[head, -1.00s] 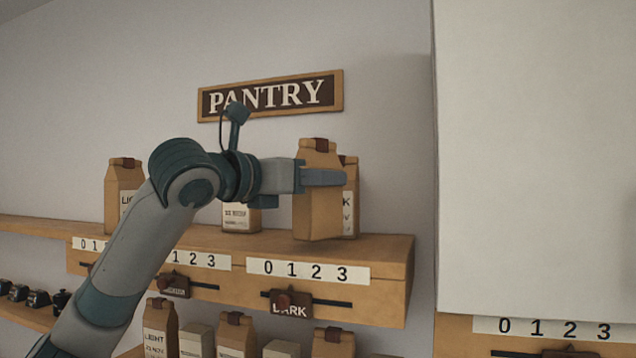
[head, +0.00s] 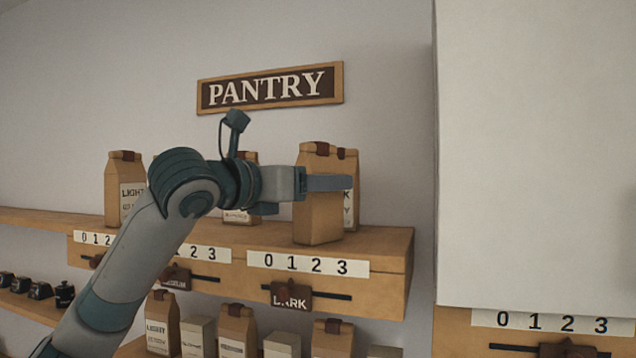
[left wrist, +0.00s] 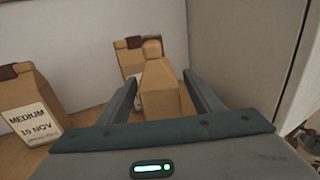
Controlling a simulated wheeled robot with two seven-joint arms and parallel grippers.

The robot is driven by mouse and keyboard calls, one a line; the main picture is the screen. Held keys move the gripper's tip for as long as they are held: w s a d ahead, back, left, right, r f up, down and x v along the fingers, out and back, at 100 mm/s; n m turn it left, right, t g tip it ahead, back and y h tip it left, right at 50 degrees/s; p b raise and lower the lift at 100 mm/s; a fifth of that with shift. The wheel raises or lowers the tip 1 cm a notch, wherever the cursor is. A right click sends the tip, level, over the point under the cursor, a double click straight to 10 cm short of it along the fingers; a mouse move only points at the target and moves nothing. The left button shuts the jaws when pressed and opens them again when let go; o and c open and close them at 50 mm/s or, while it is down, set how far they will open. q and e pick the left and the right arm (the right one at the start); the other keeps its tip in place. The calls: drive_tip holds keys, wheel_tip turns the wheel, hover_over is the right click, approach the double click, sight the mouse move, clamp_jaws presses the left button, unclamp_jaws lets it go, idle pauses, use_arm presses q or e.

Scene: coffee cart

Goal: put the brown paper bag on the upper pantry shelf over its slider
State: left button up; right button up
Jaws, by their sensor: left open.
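The brown paper bag (head: 318,222) stands on the upper pantry shelf (head: 385,245), above the slider marked DARK (head: 290,297). It is close in front of another bag with a label (head: 349,205). My left gripper (head: 338,183) is at the bag's upper half, with one finger across its near side. In the left wrist view the bag (left wrist: 160,92) is between the two spread fingers (left wrist: 160,78), with gaps on both sides. The gripper is open. The bag's base is hidden in the wrist view. My right gripper is not in view.
A LIGHT bag (head: 124,188) and a MEDIUM bag (left wrist: 25,105) stand farther left on the upper shelf. Several bags and boxes (head: 237,330) are on the lower shelf. A pale panel (head: 535,150) stands close to the right, and the wall is behind.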

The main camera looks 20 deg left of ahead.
use_arm(q)
drive_tip(key=shift+r, duration=0.1)
drive_tip(key=b+v, duration=0.5)
drive_tip(key=v, duration=0.7)
idle(1.3)
